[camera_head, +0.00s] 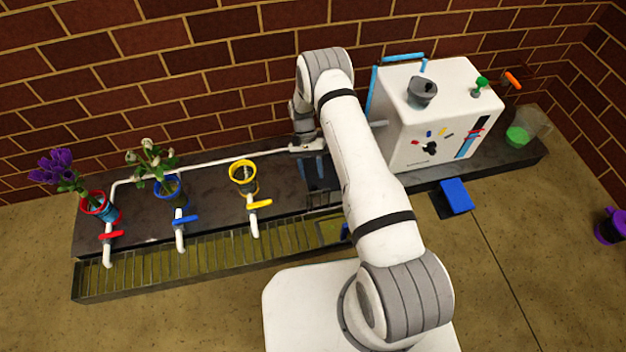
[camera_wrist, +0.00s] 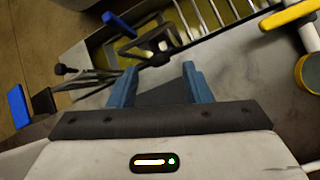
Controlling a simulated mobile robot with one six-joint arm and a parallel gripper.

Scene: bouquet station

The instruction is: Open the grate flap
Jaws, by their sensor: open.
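The grate (camera_head: 200,260) runs along the front of the dark counter. At its right end is a yellowish square flap (camera_head: 330,232) with a small blue handle (camera_head: 345,231), partly hidden by my arm. In the wrist view the blue handle (camera_wrist: 117,23) shows at the upper left, beside the grate bars (camera_wrist: 205,15). The flap looks closed, but I cannot tell for certain. My gripper (camera_wrist: 160,72) is open and empty, its two blue fingers apart over the grey counter. The handle is beyond the left finger and not touched. In the head view my gripper (camera_head: 313,166) is behind the grate's right end.
Dark thin-barred pieces (camera_wrist: 100,75) lie between my fingers and the flap. A yellow-handled tap (camera_wrist: 290,15) is at the upper right. Red (camera_head: 98,207), blue (camera_head: 170,190) and yellow (camera_head: 243,177) pots stand left. A white box (camera_head: 440,110) and a blue pedal-like block (camera_head: 457,195) are right.

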